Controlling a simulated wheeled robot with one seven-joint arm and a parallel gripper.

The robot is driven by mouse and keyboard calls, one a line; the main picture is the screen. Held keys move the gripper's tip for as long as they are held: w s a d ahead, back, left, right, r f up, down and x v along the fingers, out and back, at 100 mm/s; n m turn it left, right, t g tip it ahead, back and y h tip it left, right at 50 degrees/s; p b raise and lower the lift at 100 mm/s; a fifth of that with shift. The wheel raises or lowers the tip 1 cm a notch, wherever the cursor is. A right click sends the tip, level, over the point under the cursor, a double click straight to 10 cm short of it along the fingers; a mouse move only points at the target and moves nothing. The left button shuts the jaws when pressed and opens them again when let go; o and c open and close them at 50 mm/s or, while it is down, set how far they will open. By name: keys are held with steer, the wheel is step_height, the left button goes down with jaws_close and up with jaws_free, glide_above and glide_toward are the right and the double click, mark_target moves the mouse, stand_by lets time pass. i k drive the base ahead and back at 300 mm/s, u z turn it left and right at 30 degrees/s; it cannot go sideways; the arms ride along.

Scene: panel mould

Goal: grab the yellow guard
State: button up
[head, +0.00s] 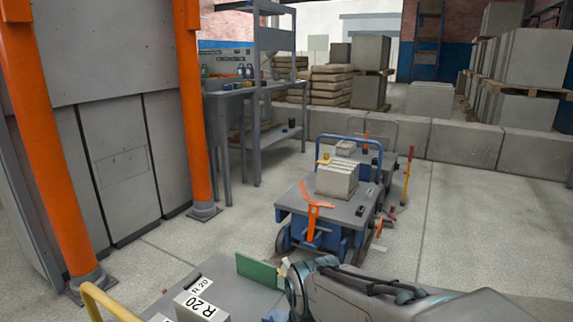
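Two yellow things show, and I cannot tell for sure which is the guard. A bent yellow tube (108,303) rises at the lower left beside a grey work surface, cut off by the picture's bottom edge. A small yellow piece (324,159) sits at the back of the blue cart, behind a pale block. My gripper (287,274) is at the bottom middle, mostly hidden behind my own arm. It is close to a green plate (259,270); whether it touches the plate is unclear. Its fingers do not show clearly.
The blue cart (320,212) carries a pale block (337,179) and an orange angled piece (317,196). Orange posts (197,120) stand left. Floor at right is mostly clear, before a concrete block wall (463,142).

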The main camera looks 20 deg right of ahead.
mark_target(325, 160)
steer(key=k, duration=1.3)
steer(key=z, duration=0.6)
steer(key=i, duration=0.9)
steer(key=z, duration=1)
steer(key=i, duration=1.55)
steer(key=z, duration=0.2)
steer(key=i, duration=1.6)
steer(key=u, duration=0.95)
steer(key=i, duration=0.95)
steer(key=u, duration=1.65)
steer(key=i, duration=0.55)
steer(key=u, duration=0.3)
